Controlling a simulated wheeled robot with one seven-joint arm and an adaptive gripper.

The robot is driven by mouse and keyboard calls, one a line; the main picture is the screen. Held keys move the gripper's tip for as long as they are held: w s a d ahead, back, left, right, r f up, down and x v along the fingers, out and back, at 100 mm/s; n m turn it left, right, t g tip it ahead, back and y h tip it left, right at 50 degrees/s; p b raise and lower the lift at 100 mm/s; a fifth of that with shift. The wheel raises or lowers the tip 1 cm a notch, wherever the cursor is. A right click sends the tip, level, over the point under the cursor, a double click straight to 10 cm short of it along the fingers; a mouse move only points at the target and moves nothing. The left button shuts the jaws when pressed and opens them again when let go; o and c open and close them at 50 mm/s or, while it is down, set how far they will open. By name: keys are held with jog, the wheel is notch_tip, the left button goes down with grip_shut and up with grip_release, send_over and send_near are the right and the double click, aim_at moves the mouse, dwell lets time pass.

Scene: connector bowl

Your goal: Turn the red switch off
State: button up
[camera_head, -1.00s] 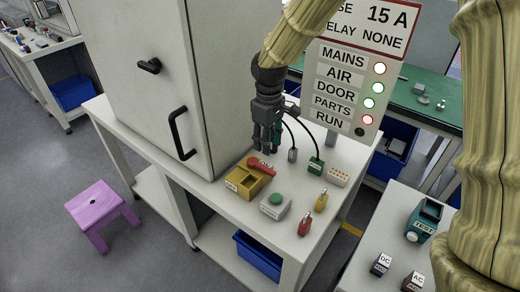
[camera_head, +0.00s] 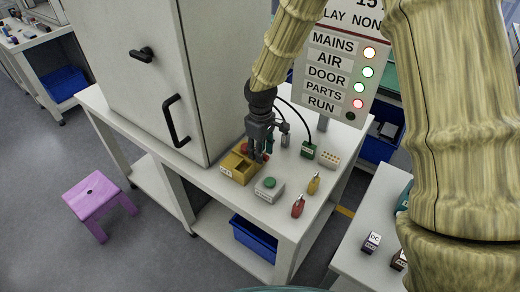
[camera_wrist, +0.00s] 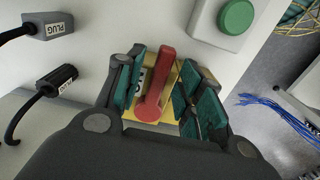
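The red switch is a red lever (camera_wrist: 157,82) on a yellow box (camera_head: 236,169), which stands on the white bench. In the wrist view the lever runs lengthwise between the teal finger pads of my gripper (camera_wrist: 162,90). The fingers are spread, with a gap visible at least on the right side; whether either pad touches the lever I cannot tell. In the head view my gripper (camera_head: 259,157) is low over the box and mostly hides the lever. A label on the box is partly covered.
A grey box with a green button (camera_head: 270,183) stands close beside the yellow box. A red connector (camera_head: 298,206), a yellow one (camera_head: 313,184) and a green plug (camera_head: 308,150) lie nearby. The tall cabinet (camera_head: 140,80) stands behind left. The sign (camera_head: 340,65) has several lamps.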

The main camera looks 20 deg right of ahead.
jog(key=shift+s, duration=0.35)
jog(key=shift+w+f, duration=0.4)
jog(key=shift+w, duration=0.1)
jog(key=shift+s+r, duration=0.2)
grip_shut()
